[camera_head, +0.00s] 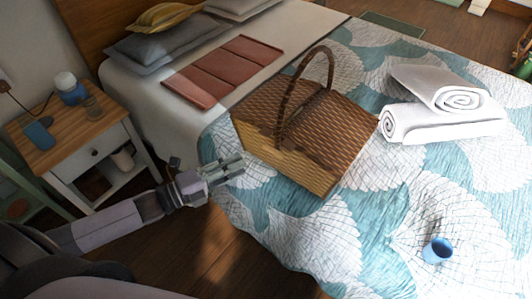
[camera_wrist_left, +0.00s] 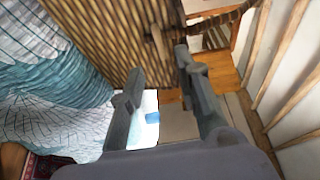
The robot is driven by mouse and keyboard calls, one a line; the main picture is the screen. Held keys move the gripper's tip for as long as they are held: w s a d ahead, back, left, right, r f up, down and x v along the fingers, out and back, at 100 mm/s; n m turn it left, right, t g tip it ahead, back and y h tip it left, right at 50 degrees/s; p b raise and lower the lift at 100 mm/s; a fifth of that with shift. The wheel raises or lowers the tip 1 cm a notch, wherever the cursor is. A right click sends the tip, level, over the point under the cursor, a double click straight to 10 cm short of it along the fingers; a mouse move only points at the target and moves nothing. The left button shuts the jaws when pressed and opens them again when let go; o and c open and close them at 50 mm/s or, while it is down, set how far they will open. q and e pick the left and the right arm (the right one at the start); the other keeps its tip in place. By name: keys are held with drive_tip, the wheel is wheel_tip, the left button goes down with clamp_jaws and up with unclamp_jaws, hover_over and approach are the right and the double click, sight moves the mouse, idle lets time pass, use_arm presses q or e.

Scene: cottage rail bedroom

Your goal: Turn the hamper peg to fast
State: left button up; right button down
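The wicker hamper (camera_head: 290,165) stands on the bed with its arched handle up and its lid closed. Its woven front fills the upper middle of the left wrist view (camera_wrist_left: 105,35). A small brown upright piece, which looks like the peg (camera_wrist_left: 158,45), shows there beside a dark woven band. I cannot tell its exact turn. In the head view the peg cannot be made out. My left gripper (camera_head: 238,167) is just left of the hamper's front, apart from it. In the left wrist view its fingers (camera_wrist_left: 160,72) are spread with nothing between them. My right gripper is out of view.
Rolled white towels (camera_head: 440,118) lie right of the hamper, and a blue mug (camera_head: 437,250) stands nearer on the bed. Folded reddish cloth (camera_head: 222,70) lies behind. Floor is clear between nightstand and bed.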

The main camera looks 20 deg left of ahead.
sight(271, 152)
use_arm(q)
drive_tip(key=x, duration=0.9)
drive_tip(key=shift+p, duration=0.45)
drive_tip(key=shift+w, duration=0.15)
drive_tip(key=shift+c, duration=0.5)
clamp_jaws()
